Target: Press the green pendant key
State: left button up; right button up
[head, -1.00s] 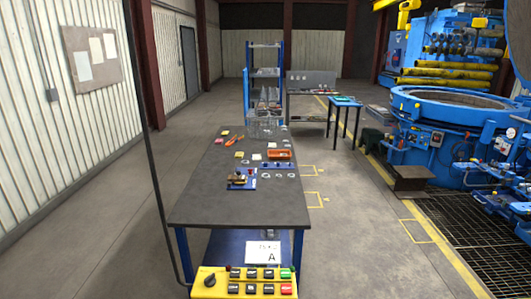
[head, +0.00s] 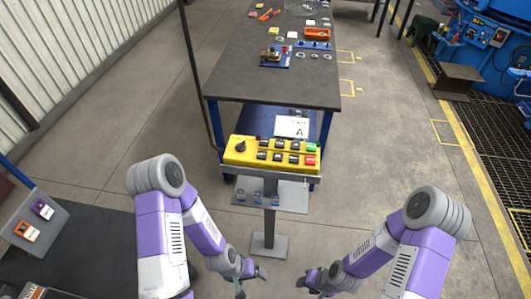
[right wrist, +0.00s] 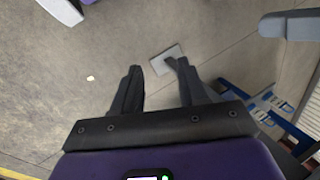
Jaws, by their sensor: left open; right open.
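The yellow pendant box (head: 271,154) stands on a grey post in the middle of the head view, in front of the dark workbench. It has a black rotary knob at its left and two rows of keys. The green key (head: 311,147) is at the right end of its upper row, above a red key (head: 310,160). My left gripper (head: 252,283) is open and empty, low in front of the post. My right gripper (head: 310,283) is open and empty to its right, also below the pendant. In the right wrist view its fingers (right wrist: 157,82) are spread over bare floor.
A dark cable hangs to the pendant's left. A dark table with a grey box (head: 35,221) stands at lower left. The floor right of the pendant is clear.

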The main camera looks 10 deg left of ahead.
jog(key=shift+c, duration=0.4)
grip_shut()
dwell(1.1)
